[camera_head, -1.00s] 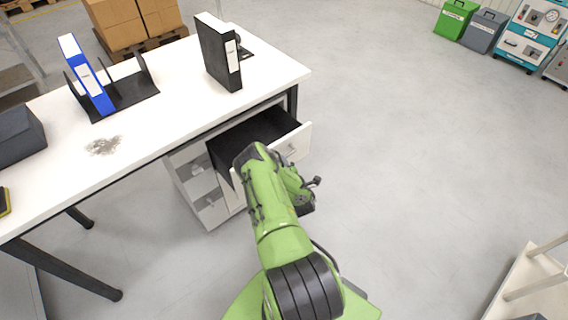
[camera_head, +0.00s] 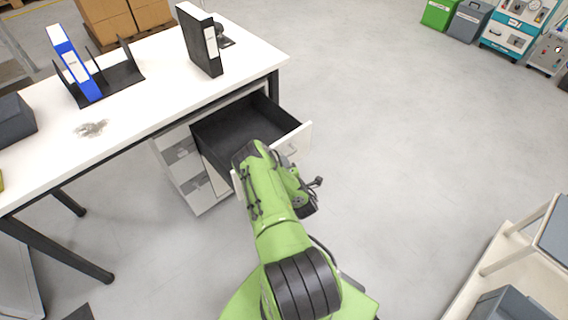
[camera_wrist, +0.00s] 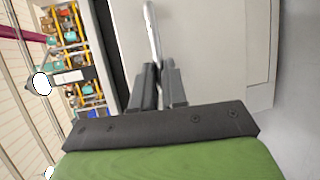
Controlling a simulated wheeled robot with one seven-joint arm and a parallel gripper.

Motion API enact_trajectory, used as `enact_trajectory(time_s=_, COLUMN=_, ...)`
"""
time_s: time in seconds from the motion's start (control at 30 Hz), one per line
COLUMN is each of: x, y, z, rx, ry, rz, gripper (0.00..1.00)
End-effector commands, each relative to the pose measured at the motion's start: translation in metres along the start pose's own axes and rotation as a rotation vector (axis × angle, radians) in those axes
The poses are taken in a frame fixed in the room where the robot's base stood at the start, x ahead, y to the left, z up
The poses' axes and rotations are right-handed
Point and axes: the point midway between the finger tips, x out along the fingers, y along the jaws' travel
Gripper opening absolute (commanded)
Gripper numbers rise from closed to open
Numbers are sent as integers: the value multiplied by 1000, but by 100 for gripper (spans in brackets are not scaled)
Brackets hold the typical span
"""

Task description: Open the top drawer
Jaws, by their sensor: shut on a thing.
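The top drawer (camera_head: 240,128) of the white pedestal under the desk is pulled well out, and its dark, empty-looking inside shows in the head view. Its white front panel (camera_head: 301,140) faces my arm. In the wrist view the drawer front (camera_wrist: 208,55) fills the middle right. The metal bar handle (camera_wrist: 151,32) runs down between my fingers. My gripper (camera_wrist: 163,72) is shut on this handle. In the head view my green arm hides the gripper and part of the drawer front.
The white desk (camera_head: 95,175) holds a blue binder (camera_head: 75,62), a black binder (camera_head: 203,42) and a dark organizer. Lower drawers (camera_head: 190,178) are closed. A pale shelf or cart (camera_head: 490,262) stands at lower right. The floor right of the drawer is clear.

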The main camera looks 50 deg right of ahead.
Motion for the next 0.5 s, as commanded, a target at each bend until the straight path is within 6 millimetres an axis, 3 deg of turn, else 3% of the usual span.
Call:
enact_trajectory(time_s=0.03, x=0, y=0, z=0, rx=1, ry=1, rz=-1, gripper=0)
enact_trajectory(time_s=0.07, x=0, y=0, z=0, rx=1, ry=1, rz=-1, gripper=17)
enact_trajectory(time_s=0.2, x=0, y=0, z=0, rx=0, ry=1, rz=0, gripper=38)
enact_trajectory(time_s=0.5, x=-3, y=0, z=0, rx=0, ry=0, rz=-1, gripper=38)
